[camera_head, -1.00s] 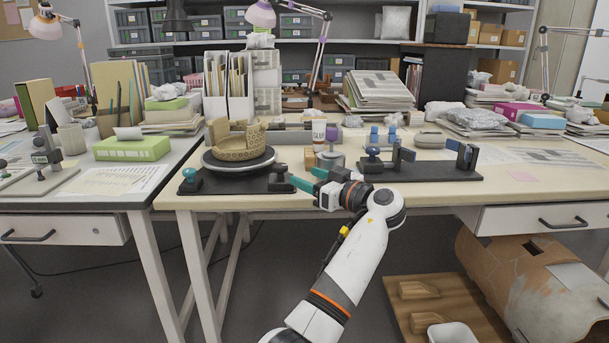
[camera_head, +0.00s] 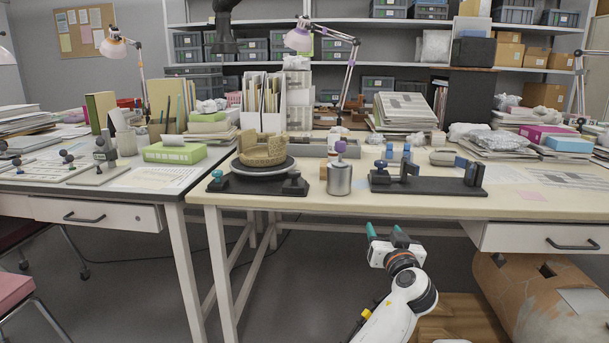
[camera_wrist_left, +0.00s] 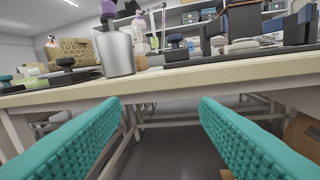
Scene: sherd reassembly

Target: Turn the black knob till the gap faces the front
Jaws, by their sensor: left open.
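A tan bowl-like vessel (camera_head: 263,152) with an uneven rim stands on a round turntable (camera_head: 262,168) on a black base. Its wall is higher at the left and right; I cannot tell for sure which way the gap faces. A black knob (camera_head: 294,178) sits at the base's right end, and a bluish knob (camera_head: 217,175) at its left end. My left gripper (camera_head: 385,233) is open and empty, in front of the table's front edge, right of and lower than the turntable. Its teal fingers (camera_wrist_left: 160,125) stand wide apart in the wrist view. My right gripper is not in view.
A metal canister with a purple knob (camera_head: 339,179) stands just right of the turntable base, near the front edge. A black clamp stand (camera_head: 430,182) lies further right. Below the table edge (camera_head: 400,209) are drawers and legs. A green box (camera_head: 175,153) is on the left table.

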